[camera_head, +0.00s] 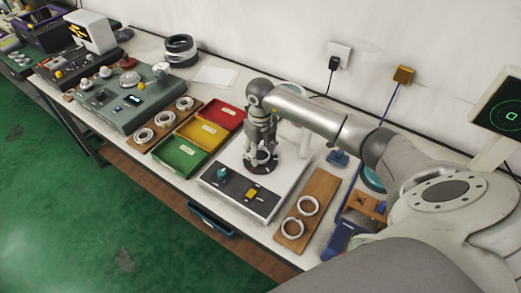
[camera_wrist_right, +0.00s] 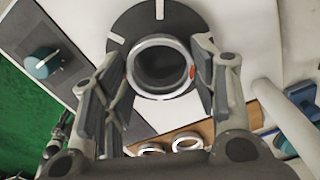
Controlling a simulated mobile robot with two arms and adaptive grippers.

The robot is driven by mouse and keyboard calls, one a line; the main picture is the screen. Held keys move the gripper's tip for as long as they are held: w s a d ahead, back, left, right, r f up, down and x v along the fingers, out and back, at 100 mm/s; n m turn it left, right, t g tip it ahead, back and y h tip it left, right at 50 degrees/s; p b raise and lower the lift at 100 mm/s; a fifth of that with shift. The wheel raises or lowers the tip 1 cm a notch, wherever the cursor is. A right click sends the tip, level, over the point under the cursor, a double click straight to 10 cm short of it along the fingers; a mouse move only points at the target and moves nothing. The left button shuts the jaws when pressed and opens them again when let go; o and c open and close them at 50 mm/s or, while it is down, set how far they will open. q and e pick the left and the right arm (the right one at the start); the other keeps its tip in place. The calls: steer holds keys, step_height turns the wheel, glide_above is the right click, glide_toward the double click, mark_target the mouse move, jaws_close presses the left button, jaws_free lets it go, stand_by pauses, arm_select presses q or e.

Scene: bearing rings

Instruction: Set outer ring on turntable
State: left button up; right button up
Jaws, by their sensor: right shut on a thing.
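My right gripper (camera_head: 262,160) reaches down over the dark round turntable (camera_head: 261,168) on the white-topped instrument. In the right wrist view the gripper (camera_wrist_right: 161,74) is shut on a steel outer ring (camera_wrist_right: 143,52), with one finger on each side. The ring lies over the turntable (camera_wrist_right: 122,22), roughly toward its near part in that view. I cannot tell whether the ring touches the disc. In the head view the fingers partly hide the ring and the disc.
A wooden board (camera_head: 318,188) with two rings stands right of the instrument (camera_head: 215,187). Red (camera_head: 217,117), yellow (camera_head: 200,133) and green (camera_head: 178,156) trays lie to its left. Another board with several rings and a grey-green console (camera_head: 150,95) are farther left.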

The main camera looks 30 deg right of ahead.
steer(key=shift+f+b, duration=0.3)
stand_by(0.7)
steer(key=o, duration=1.1)
steer(key=shift+o, duration=0.2)
steer(key=shift+r, duration=0.1)
step_height(320, 180, up, 12)
stand_by(0.5)
